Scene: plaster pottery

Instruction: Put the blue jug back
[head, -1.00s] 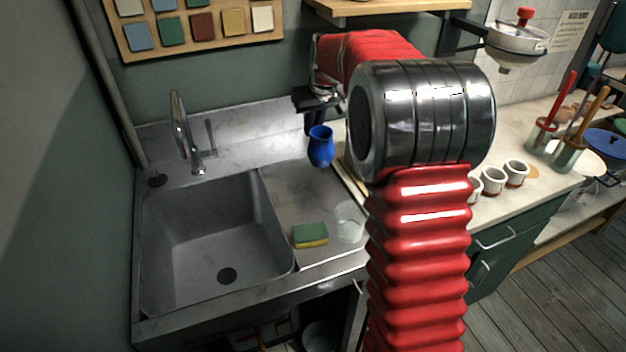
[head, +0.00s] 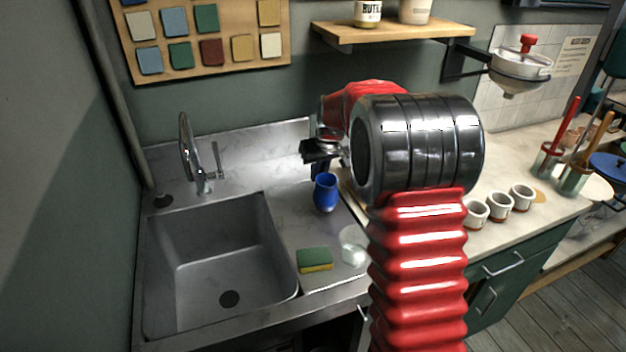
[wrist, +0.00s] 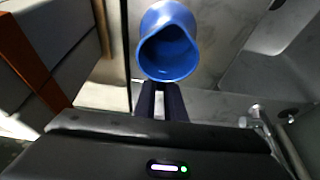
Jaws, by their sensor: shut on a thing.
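The blue jug (head: 325,194) is upright over the steel drainboard (head: 290,222), right of the sink basin. I cannot tell whether its base touches the surface. My gripper (head: 319,172) is shut on the jug from above and behind; my arm hides part of that area. In the wrist view the jug (wrist: 168,50) shows its open mouth at the tips of my gripper's dark fingers (wrist: 160,92). The exact contact is hidden behind the rim.
A green and yellow sponge (head: 314,259) and a clear glass (head: 354,246) stand in front of the jug. The sink basin (head: 215,255) is empty, with a tap (head: 190,155) behind it. Several small white cups (head: 499,205) stand on the counter. A shelf (head: 395,32) hangs above.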

